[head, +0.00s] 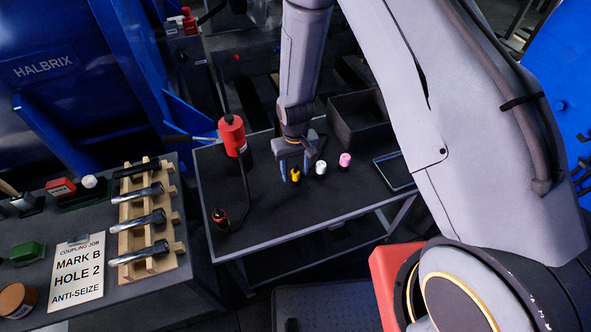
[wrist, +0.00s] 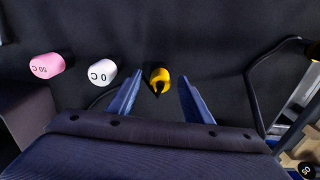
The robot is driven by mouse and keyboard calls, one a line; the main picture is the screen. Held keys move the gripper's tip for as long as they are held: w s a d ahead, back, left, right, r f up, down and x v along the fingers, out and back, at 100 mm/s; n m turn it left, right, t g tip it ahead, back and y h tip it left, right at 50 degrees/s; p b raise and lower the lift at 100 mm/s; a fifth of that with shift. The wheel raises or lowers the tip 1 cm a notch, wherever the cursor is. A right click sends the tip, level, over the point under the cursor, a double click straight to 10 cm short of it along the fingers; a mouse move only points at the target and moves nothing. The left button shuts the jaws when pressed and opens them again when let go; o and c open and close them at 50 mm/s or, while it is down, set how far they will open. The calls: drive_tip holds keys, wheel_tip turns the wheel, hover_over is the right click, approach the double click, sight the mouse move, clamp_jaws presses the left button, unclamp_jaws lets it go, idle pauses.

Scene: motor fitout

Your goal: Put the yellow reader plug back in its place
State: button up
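The yellow reader plug (head: 295,176) stands on the dark bench below my gripper; its top looks black. In the wrist view the yellow plug (wrist: 160,75) shows between the two blue fingertips, with clear space on both sides. My gripper (head: 295,168) is open and points down at it; it also shows open in the wrist view (wrist: 160,82). I cannot tell how far the tips are above the bench. A white plug marked 0 C (wrist: 102,71) and a pink plug marked 50 C (wrist: 46,66) stand in a row beside it. The place for the yellow plug cannot be made out.
A red canister-like unit (head: 232,136) with a black cable stands left of my gripper. A small black and red piece (head: 220,216) sits at the bench's left front. A dark open bin (head: 358,122) and a tray (head: 396,172) lie to the right. The front middle is clear.

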sight(296, 172)
drive_tip(key=shift+r+b, duration=0.7)
drive_tip(key=shift+r, duration=3.2)
drive_tip(key=shift+r, duration=0.1)
drive_tip(key=s+d+r+m, duration=0.3)
drive_tip(key=s+d+r, duration=1.2)
drive_tip(key=r, duration=0.4)
drive_tip(key=shift+t, duration=0.4)
drive_tip(key=shift+s+r, duration=0.1)
drive_tip(key=shift+c, duration=0.4)
